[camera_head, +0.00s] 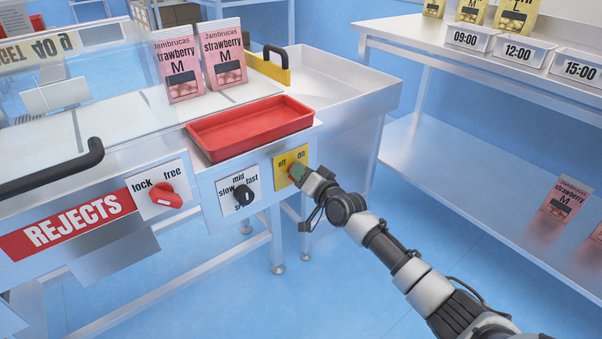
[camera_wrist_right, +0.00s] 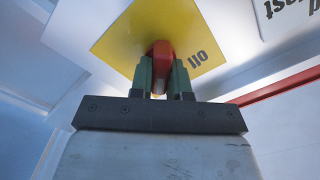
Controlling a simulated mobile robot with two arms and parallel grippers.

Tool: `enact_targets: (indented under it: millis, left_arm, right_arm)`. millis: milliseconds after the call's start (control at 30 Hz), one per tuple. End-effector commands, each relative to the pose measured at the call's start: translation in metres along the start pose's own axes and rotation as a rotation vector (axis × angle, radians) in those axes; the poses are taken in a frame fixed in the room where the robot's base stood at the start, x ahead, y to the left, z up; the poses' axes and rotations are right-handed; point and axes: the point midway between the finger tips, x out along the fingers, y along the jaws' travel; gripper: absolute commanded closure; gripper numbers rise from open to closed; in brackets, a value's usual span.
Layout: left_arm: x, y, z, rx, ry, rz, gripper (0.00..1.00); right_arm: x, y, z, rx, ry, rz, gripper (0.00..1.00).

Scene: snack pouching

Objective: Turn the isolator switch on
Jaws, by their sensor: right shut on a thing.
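The isolator switch has a yellow plate (camera_head: 283,158) marked "off" and "on", on the front panel of the machine, right of the speed dial. Its red knob (camera_wrist_right: 161,52) shows in the right wrist view between two green fingers. My right gripper (camera_head: 296,173) is at the plate and shut on the knob; the same gripper fills the middle of the right wrist view (camera_wrist_right: 161,75). In the wrist view the plate (camera_wrist_right: 125,40) appears turned, with "off" legible beside the fingers. The "on" side and the knob's pointing direction are mostly hidden. My left gripper is not in view.
A black speed dial (camera_head: 243,195) and a red lock/free knob (camera_head: 166,195) sit left of the switch. A red tray (camera_head: 250,128) is just above the panel. Strawberry pouches (camera_head: 222,60) stand behind it. A metal shelf table (camera_head: 470,150) is at the right.

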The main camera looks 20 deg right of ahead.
Motion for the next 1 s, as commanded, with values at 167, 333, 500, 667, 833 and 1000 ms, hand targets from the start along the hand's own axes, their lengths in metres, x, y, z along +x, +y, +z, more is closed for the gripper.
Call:
enact_targets:
  millis: [167,333,500,667,833,1000]
  left_arm:
    - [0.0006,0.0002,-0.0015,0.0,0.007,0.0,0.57]
    - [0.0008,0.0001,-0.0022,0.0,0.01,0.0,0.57]
    - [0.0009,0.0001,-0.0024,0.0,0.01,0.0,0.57]
    - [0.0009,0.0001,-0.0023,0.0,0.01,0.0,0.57]
    - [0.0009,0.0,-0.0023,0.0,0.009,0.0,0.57]
    - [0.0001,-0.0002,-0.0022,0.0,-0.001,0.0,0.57]
  right_arm:
    - [-0.0003,0.0008,0.001,0.016,-0.001,0.001,1.0]
    - [-0.0003,0.0008,0.0011,0.018,-0.001,0.001,1.0]
    - [-0.0003,0.0008,0.0011,0.018,-0.001,0.001,0.8]
    - [-0.0002,0.0006,0.0008,0.016,-0.001,0.001,0.57]
    - [-0.0001,0.0003,0.0004,0.015,-0.001,0.0,0.57]
    - [-0.0029,0.0004,0.0002,0.014,-0.001,0.001,0.57]
